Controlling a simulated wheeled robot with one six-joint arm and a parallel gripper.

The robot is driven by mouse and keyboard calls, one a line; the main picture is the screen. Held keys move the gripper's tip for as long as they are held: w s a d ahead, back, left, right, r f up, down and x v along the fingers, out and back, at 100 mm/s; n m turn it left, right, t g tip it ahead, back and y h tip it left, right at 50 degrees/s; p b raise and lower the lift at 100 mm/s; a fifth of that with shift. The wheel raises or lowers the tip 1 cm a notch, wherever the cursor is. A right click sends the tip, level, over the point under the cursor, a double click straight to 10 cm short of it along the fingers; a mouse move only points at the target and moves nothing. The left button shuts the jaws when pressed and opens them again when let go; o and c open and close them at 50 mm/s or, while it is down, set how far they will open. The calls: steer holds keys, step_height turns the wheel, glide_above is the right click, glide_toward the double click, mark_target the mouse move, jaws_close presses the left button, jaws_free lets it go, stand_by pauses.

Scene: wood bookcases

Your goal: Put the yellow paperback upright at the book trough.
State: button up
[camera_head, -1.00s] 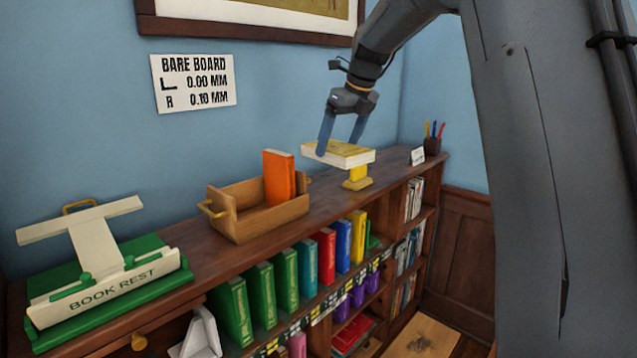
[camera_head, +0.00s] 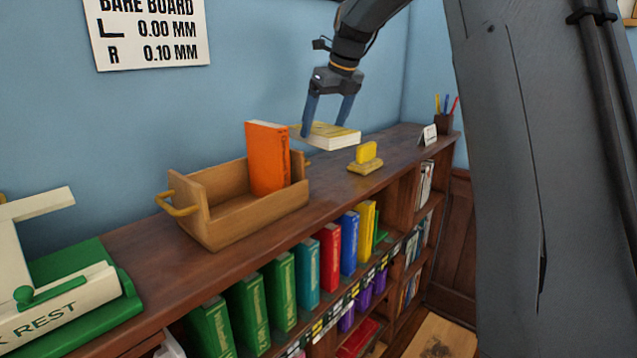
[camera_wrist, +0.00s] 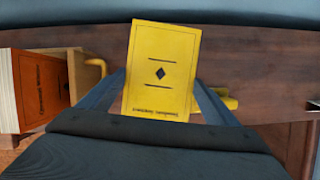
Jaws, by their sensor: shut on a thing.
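The yellow paperback (camera_head: 331,135) lies flat in my gripper (camera_head: 325,122), held above the bookcase top, with its white page edges showing. In the wrist view its yellow cover (camera_wrist: 161,72) faces the camera, between the two blue fingers. My gripper is shut on it. The wooden book trough (camera_head: 250,219) stands left of the gripper on the bookcase top. An orange book (camera_head: 267,158) stands upright in the trough's right part; the left part is empty. The trough's right end is partly hidden behind the orange book.
A yellow block on a base (camera_head: 366,158) stands right of the trough. A pen cup (camera_head: 444,123) and small white card (camera_head: 428,135) are at the far right. A green-and-cream book rest (camera_head: 65,300) is at the left. Shelved books (camera_head: 282,291) stand below the top.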

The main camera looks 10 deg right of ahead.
steer(key=shift+w+f, duration=0.3)
steer(key=shift+f, duration=0.45)
step_height(320, 180, down, 9)
steer(key=p, duration=0.2)
steer(key=shift+p, duration=0.35)
steer(key=shift+f, duration=0.2)
steer(key=o, duration=1.2)
